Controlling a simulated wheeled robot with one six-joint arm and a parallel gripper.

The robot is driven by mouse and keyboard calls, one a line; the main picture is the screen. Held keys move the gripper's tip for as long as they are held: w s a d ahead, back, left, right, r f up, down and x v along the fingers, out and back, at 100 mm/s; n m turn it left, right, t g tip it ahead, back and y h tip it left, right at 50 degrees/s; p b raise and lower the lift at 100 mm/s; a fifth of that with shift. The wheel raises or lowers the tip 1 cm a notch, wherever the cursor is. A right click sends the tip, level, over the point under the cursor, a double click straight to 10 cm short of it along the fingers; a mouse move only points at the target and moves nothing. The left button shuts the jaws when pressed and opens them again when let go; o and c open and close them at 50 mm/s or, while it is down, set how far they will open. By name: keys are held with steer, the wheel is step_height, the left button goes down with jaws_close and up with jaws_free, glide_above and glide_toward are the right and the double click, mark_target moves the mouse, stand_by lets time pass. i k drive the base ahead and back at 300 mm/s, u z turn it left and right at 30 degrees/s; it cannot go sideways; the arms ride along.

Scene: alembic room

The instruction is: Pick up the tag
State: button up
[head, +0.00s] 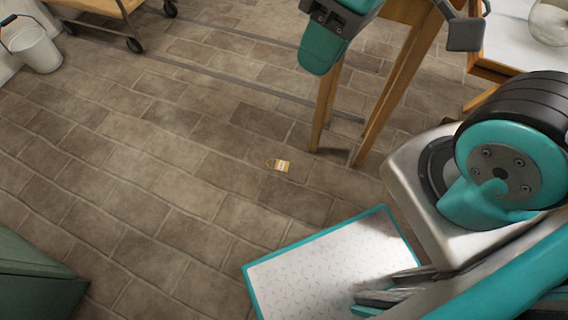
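The tag (283,166) is a small pale and orange-yellow rectangle with a thin loop at its left end. It lies flat on the brown tiled floor, near the middle of the head view, with bare floor around it. Teal and dark grey parts of my arm hang in at the top edge, above and apart from the tag. The frame cuts them off, and I cannot make out clear fingertips or whether my gripper is open or shut. Nothing touches the tag.
Wooden legs (387,100) stand just right of and beyond the tag. A wheeled wooden cart (105,7) and a white bucket (36,48) are at the upper left. A dark green box-like thing (38,285) is at the lower left.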

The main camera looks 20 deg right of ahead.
mark_target(282, 165)
steer(key=u, duration=1.4)
steer(key=i, duration=0.4)
steer(key=z, duration=1.7)
